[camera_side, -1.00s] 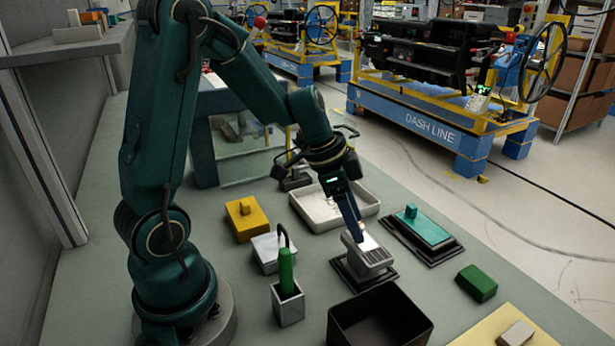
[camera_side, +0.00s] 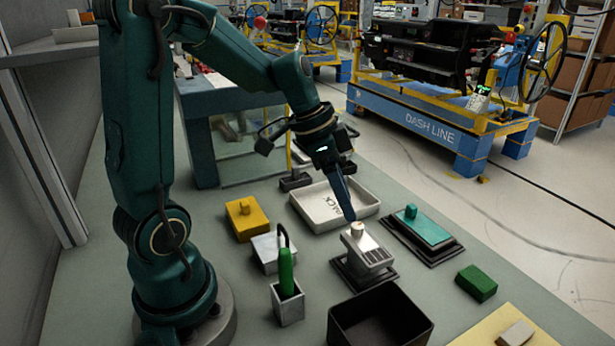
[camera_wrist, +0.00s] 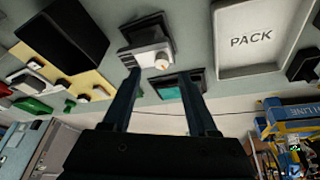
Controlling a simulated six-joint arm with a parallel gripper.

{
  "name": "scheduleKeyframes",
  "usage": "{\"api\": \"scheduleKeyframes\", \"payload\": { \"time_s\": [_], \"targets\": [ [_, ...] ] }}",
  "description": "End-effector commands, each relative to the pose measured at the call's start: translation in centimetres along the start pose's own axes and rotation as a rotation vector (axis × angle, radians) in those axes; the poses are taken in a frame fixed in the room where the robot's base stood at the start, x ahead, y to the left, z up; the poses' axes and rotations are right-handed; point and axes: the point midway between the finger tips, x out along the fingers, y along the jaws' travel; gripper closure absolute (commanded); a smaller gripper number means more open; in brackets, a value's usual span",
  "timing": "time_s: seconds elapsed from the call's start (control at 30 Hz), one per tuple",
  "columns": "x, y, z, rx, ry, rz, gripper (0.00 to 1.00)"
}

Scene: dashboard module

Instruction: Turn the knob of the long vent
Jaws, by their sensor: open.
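A light grey slatted vent (camera_side: 370,254) with a round cream knob (camera_side: 357,229) on top sits on a dark base near the middle of the bench. The vent (camera_wrist: 146,54) and its knob (camera_wrist: 162,64) also show in the wrist view. My gripper (camera_side: 349,217) is just above the knob in the side view. In the wrist view my gripper (camera_wrist: 158,77) has its fingers spread apart with nothing between them. A teal block (camera_side: 428,225) with a small teal knob stands on another dark base to the right. I cannot tell how far the cream knob is turned.
A white tray (camera_side: 313,216) marked PACK lies behind the vent, and a black bin (camera_side: 345,322) stands in front. A yellow block (camera_side: 244,228), a holder (camera_side: 289,308) with a green tool, and a green block (camera_side: 477,283) lie around it.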

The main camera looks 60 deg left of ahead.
Motion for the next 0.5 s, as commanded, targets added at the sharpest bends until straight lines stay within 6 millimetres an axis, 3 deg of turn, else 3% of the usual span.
{"api": "scheduleKeyframes", "payload": {
  "time_s": [0.5],
  "targets": [
    [-0.97,-0.01,-0.50,-0.960,-0.175,-0.049,0.41]
  ]
}}
